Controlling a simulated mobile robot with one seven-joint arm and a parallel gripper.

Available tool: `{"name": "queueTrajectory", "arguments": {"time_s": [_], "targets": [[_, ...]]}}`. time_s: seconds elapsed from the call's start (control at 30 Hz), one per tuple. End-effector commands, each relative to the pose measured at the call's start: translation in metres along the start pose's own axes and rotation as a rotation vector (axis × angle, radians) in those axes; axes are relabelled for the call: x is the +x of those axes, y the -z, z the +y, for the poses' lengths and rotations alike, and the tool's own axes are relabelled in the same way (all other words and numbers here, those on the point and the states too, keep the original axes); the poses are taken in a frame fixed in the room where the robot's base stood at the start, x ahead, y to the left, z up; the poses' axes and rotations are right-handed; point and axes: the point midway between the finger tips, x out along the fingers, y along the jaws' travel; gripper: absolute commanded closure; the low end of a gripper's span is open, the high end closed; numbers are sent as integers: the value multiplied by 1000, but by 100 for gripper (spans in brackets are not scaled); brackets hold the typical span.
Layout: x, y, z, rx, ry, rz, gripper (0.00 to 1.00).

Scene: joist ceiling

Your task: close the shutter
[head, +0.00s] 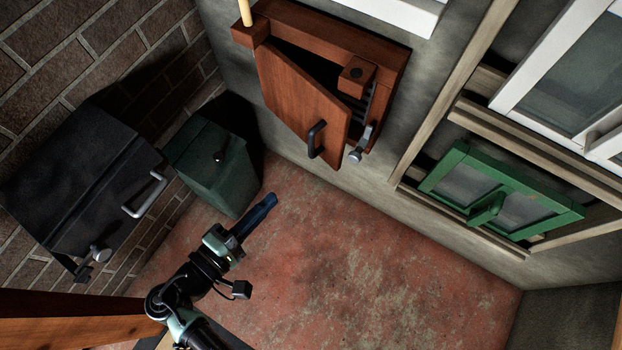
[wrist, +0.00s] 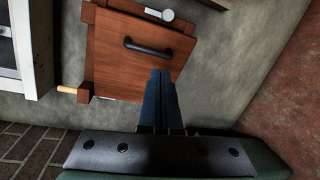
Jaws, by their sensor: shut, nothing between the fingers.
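A brown wooden shutter (head: 297,97), which I take to be the task's, is hinged in a wooden frame (head: 397,62) on the grey wall. It stands ajar, with a dark gap along its top and right side. A black bar handle (head: 316,139) is near its lower right corner. In the wrist view, the shutter (wrist: 120,62) faces me, and its handle (wrist: 148,48) lies just beyond my fingertips. My gripper (head: 269,202) is shut and empty, below and left of the handle in the head view, apart from it. The blue fingers (wrist: 161,74) point toward the shutter.
A round-ended metal piece (head: 355,155) hangs beside the shutter's frame. A green bin (head: 213,165) and a black grill-like box (head: 80,190) stand at left by the brick wall. A green framed window (head: 462,183) is at right. Reddish floor (head: 370,270) is clear.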

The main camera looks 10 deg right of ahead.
Motion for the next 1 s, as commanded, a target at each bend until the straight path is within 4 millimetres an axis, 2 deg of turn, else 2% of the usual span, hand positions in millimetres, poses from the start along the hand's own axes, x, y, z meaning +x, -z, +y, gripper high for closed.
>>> {"name": "queueTrajectory", "arguments": {"time_s": [0.03, 0.23, 0.37, 0.47, 0.8, 1.0], "targets": [[-6, 8, -12, 60, -43, 16, 100], [-22, 14, -5, 208, -134, 50, 100], [-17, 14, -2, 227, -144, 53, 100], [-4, 14, 0, 225, -143, 50, 100], [67, 17, 9, 223, -142, 49, 100], [99, 18, 14, 223, -142, 51, 100]]}}
